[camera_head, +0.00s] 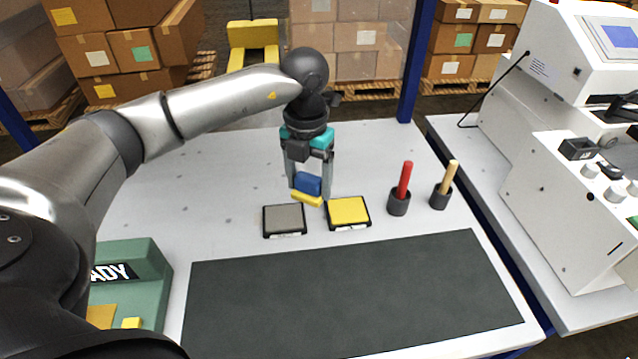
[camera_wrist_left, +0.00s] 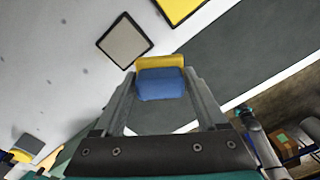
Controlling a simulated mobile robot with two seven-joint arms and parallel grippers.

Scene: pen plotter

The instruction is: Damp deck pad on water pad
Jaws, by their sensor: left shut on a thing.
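My left gripper (camera_head: 309,190) is shut on a small two-part pad with a blue body (camera_head: 307,183) and a yellow edge strip (camera_head: 307,199). In the left wrist view the blue part (camera_wrist_left: 160,86) sits between the fingers, with the yellow strip (camera_wrist_left: 160,62) at their tips. Two flat square pads in dark frames lie just in front of it: a grey one (camera_head: 284,219) and a yellow one (camera_head: 348,212). No readable label shows which is the water pad. The held pad appears behind them, above neither clearly; its height is hard to tell. My right gripper is out of view.
A red stick (camera_head: 404,180) and a tan stick (camera_head: 449,177) stand in dark cups to the right. A large dark mat (camera_head: 350,295) covers the front of the table. A green box (camera_head: 140,275) stands front left; a white machine (camera_head: 590,190) is at right.

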